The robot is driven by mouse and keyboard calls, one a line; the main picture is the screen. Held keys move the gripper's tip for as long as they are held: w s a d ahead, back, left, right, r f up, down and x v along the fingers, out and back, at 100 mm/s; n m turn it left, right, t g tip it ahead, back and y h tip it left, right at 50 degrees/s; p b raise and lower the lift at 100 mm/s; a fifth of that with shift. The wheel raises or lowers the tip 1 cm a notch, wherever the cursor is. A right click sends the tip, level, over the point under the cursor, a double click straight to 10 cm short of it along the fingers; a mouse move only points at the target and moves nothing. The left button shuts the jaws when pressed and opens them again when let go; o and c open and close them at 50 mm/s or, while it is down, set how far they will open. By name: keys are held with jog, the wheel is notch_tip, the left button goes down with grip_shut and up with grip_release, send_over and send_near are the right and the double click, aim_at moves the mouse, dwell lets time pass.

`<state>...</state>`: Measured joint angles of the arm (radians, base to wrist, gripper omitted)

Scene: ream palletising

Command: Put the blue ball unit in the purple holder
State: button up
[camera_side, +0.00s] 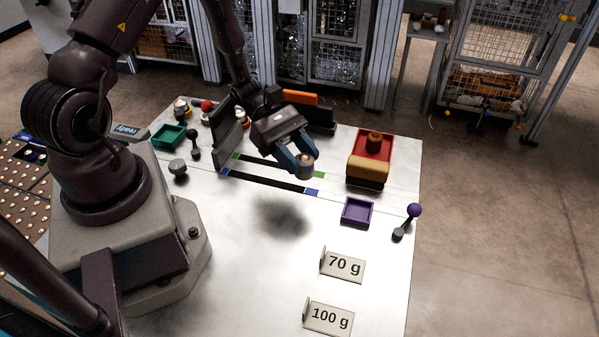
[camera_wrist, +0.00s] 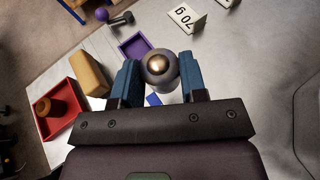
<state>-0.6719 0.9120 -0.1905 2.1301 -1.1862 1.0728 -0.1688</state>
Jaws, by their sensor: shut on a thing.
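My gripper (camera_side: 300,160) is above the table, its blue fingers shut on a grey round unit (camera_side: 307,159). In the wrist view the held unit (camera_wrist: 159,68) has a shiny brass-coloured top and sits between both fingers (camera_wrist: 160,80). I see no blue ball on it, so I cannot tell if it is the blue ball unit. The purple holder (camera_side: 357,212) is a shallow square tray, empty, to the right of and below my gripper in the side view. It also shows in the wrist view (camera_wrist: 137,46), beyond the held unit.
A purple ball on a dark stand (camera_side: 413,211) is right of the holder. A tan block (camera_side: 368,169) and a red tray (camera_side: 378,143) with a brown piece are behind it. The 70 g (camera_side: 342,264) and 100 g (camera_side: 328,316) signs stand in front. A green tray (camera_side: 168,137) is at left.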

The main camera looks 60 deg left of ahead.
jog(key=d+r, duration=0.2)
jog(key=d, duration=0.2)
jog(key=n+t+y, duration=0.2)
jog(key=n+t, duration=0.2)
send_over(351, 210)
notch_tip(351, 210, down, 5)
jog(key=shift+f, duration=2.3)
